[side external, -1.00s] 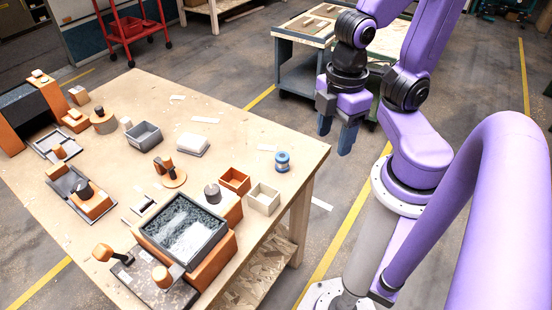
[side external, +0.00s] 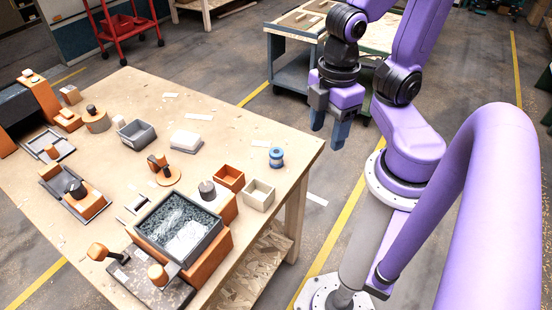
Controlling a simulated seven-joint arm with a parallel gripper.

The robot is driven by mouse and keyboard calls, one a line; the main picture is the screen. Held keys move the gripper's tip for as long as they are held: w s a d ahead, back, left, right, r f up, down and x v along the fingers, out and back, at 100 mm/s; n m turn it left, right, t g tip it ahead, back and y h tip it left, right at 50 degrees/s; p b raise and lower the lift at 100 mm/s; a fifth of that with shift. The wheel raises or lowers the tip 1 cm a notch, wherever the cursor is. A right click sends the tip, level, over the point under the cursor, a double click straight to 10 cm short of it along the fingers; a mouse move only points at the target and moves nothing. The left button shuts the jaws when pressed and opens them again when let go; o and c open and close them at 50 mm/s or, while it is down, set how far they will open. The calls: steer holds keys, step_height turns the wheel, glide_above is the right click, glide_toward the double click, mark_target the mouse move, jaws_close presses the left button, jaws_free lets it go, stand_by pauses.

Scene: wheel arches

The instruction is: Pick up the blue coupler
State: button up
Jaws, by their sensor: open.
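The blue coupler (side external: 277,157) is a small blue cylinder with a paler band around it. It stands upright on the wooden table (side external: 255,130) near its right edge, apart from other objects. My gripper (side external: 328,133) is open and empty, its blue-grey fingers pointing down. In the side external view it appears to the right of and above the coupler, beyond the table edge. The coupler is in full view.
An orange box (side external: 229,178) and a cream box (side external: 258,195) stand close to the coupler, lower left of it. A dark grey tray on an orange block (side external: 210,258) lies further front. The tabletop above and left of the coupler is mostly clear.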

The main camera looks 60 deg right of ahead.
steer(key=shift+o, duration=0.3)
steer(key=shift+o, duration=1.2)
steer(key=n+t+h, duration=0.9)
steer(key=n+h, duration=0.1)
steer(key=n, duration=0.4)
glide_toward(277, 153)
steer(key=x, duration=0.5)
steer(key=shift+w+d, duration=0.15)
steer(key=shift+w, duration=0.25)
steer(key=x, duration=0.3)
steer(key=shift+d+f, duration=0.25)
steer(key=shift+d, duration=0.05)
steer(key=shift+x, duration=0.75)
